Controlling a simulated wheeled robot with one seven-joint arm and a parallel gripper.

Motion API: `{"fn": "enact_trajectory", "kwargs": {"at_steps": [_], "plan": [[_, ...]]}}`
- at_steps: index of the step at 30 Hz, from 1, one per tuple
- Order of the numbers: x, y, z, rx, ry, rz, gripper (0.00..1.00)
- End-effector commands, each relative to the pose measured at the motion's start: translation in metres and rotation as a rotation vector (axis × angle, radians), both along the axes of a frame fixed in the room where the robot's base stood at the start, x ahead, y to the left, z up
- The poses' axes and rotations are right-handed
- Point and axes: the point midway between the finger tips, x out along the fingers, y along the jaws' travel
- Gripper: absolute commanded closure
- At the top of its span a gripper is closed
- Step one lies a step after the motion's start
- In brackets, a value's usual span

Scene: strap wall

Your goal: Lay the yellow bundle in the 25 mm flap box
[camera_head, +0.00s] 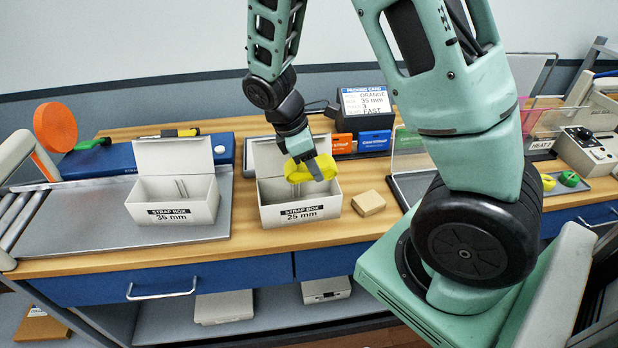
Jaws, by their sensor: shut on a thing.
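The yellow bundle (311,169) is held in my gripper (312,163), just above the opening of the 25 mm flap box. The 25 mm flap box (300,213) is a white box with its flap raised at the back and a "STRAP BOX 25 mm" label on the front. My gripper is shut on the bundle, which hides part of the box's inside. The 35 mm flap box (172,213) stands to the left, flap also up, with thin upright pieces showing inside it.
A small tan block (368,203) lies just right of the 25 mm box. Behind stand a packing card (366,101) reading orange, 35 mm, and blue and orange cartons. An orange disc (55,127) is at the far left. Green and yellow rolls (569,179) lie at the right.

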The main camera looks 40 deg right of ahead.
Motion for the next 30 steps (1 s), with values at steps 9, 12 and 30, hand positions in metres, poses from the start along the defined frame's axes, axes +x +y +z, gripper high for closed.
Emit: {"fn": "enact_trajectory", "kwargs": {"at_steps": [9, 12, 30], "plan": [[-0.001, 0.000, -0.036, -0.001, 0.005, 0.001, 0.78], [0.000, 0.000, -0.043, 0.000, 0.001, 0.000, 0.78], [0.000, 0.000, -0.054, 0.000, 0.000, 0.001, 0.78]]}}
